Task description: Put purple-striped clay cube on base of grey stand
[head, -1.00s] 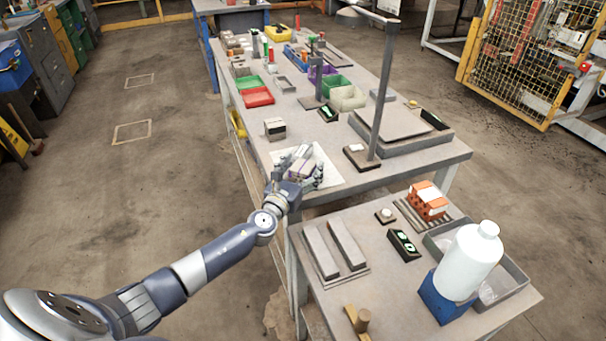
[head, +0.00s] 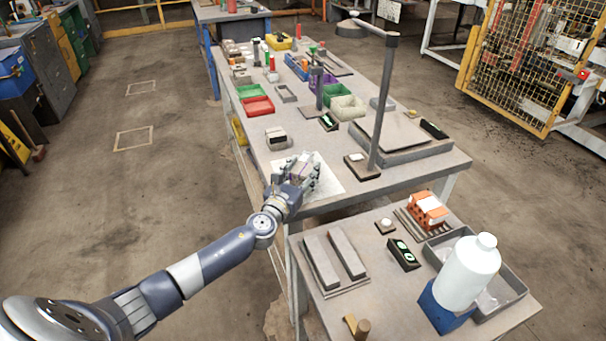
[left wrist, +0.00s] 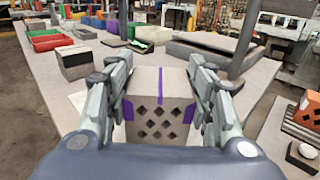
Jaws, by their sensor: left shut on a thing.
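The purple-striped clay cube (left wrist: 160,105) is pale, with a purple band and dark diamond holes on its near face. My left gripper (left wrist: 163,95) is shut on it, one finger on each side. In the head view the left gripper (head: 300,177) and the cube (head: 299,171) are over the white sheet at the table's near edge; I cannot tell whether the cube touches the sheet. The grey stand (head: 382,100) is a tall post with a top arm. My right gripper is not in view.
A dark-and-pale block (head: 276,137) stands behind the gripper at left. A wide grey tray (head: 405,155) is right of the stand. Red (head: 257,106) and green bins are farther back. A lower table in front holds grey bars (head: 347,255) and a white bottle (head: 468,272).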

